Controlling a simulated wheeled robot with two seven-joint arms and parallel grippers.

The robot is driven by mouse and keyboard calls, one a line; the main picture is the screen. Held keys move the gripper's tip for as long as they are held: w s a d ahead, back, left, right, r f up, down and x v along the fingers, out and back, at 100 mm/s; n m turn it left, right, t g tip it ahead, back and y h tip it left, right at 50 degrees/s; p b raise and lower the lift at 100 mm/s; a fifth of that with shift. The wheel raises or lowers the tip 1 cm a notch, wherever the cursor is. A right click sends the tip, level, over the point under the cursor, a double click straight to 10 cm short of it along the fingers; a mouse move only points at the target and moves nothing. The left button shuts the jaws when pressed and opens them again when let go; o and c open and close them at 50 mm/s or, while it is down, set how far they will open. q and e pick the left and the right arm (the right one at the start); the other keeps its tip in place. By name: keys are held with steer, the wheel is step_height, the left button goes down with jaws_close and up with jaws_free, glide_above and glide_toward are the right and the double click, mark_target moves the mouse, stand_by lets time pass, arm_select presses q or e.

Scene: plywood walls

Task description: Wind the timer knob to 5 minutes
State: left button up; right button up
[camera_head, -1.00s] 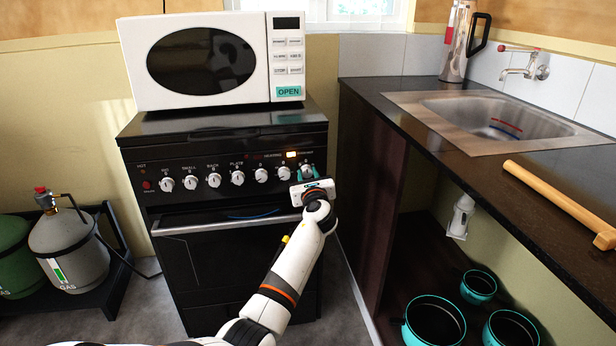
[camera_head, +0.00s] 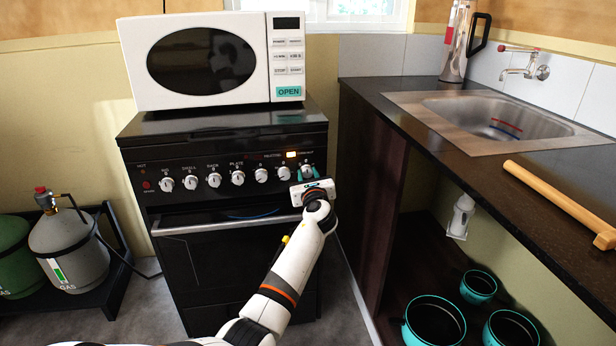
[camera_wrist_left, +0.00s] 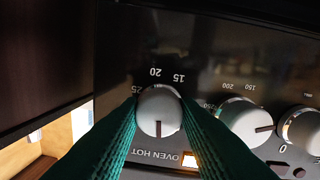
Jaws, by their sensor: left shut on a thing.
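The timer knob (camera_head: 307,170) is the rightmost white knob on the black stove's panel. In the left wrist view the knob (camera_wrist_left: 159,112) sits between my green fingertips, with the upside-down numbers 15, 20 and 25 around it. Its dark pointer line points down in that picture, toward the OVEN HOT label. My left gripper (camera_head: 306,177) is shut on the knob, with a finger on each side; the fingers (camera_wrist_left: 158,115) hide parts of the scale. My right gripper is not in view.
Other white knobs, including a neighbouring one (camera_head: 284,174), line the panel to the left. A lit orange lamp (camera_wrist_left: 189,160) is close by. The oven handle (camera_head: 225,224) runs below. A microwave (camera_head: 130,60) stands on the stove, and a dark counter (camera_head: 400,130) is to the right.

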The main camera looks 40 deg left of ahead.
arm_select(q)
steer(key=o, duration=1)
steer(key=shift+s+d, duration=0.15)
steer(key=shift+d, duration=0.05)
steer(key=shift+p+v, duration=1.7)
steer(key=shift+v, duration=4.05)
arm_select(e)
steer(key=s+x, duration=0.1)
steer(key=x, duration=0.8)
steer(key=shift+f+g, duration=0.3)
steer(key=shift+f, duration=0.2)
arm_select(q)
steer(key=shift+c, duration=0.2)
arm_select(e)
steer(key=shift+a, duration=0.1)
